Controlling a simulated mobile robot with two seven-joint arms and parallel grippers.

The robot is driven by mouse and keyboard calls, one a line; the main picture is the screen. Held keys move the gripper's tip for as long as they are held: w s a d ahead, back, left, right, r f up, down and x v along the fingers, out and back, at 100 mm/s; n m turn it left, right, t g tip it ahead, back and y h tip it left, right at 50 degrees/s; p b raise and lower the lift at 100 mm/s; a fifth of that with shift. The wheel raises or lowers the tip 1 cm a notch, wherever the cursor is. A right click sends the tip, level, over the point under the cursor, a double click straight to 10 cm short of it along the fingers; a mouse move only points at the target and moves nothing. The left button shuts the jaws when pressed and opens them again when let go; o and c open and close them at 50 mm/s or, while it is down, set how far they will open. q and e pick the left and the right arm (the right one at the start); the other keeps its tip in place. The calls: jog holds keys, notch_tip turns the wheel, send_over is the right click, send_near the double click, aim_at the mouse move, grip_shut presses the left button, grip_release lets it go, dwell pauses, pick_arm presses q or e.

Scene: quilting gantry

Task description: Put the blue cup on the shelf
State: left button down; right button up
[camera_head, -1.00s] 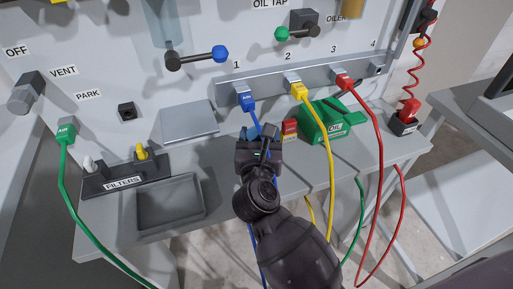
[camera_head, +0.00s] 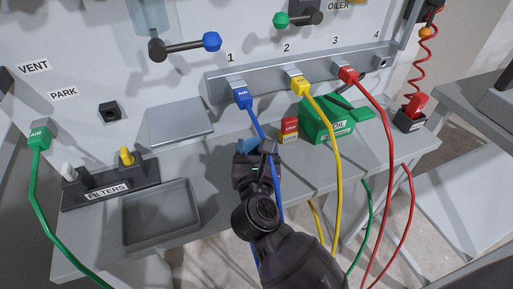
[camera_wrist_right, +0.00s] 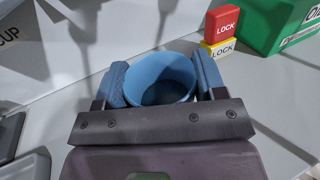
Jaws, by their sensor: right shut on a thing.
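The blue cup (camera_wrist_right: 160,76) is round and open-topped and sits between the two blue-padded fingers of my right gripper (camera_wrist_right: 162,84) in the right wrist view. The gripper is shut on it. In the head view my right gripper (camera_head: 255,149) is over the back of the grey bench, below the blue air plug; its wrist hides most of the cup. I cannot tell whether the cup touches the bench. A flat grey plate like a small shelf (camera_head: 180,122) juts from the panel to the gripper's left. My left gripper is not in view.
A red and yellow lock block (camera_head: 289,130) and a green oil box (camera_head: 328,120) stand right of the gripper. Blue (camera_head: 255,125), yellow (camera_head: 333,170) and red (camera_head: 380,150) hoses hang nearby. A grey tray (camera_head: 160,212) and filter holder (camera_head: 110,185) are at left.

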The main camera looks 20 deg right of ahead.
jog(key=shift+f, duration=0.25)
jog(key=o, duration=0.9)
jog(key=shift+c, duration=0.2)
jog(key=shift+o, duration=0.3)
jog(key=shift+r, duration=0.2)
jog(key=shift+s+r, duration=0.1)
jog(key=v, duration=1)
jog(key=shift+s, duration=0.25)
jog(key=shift+s+a, duration=0.3)
jog(key=shift+s, duration=0.3)
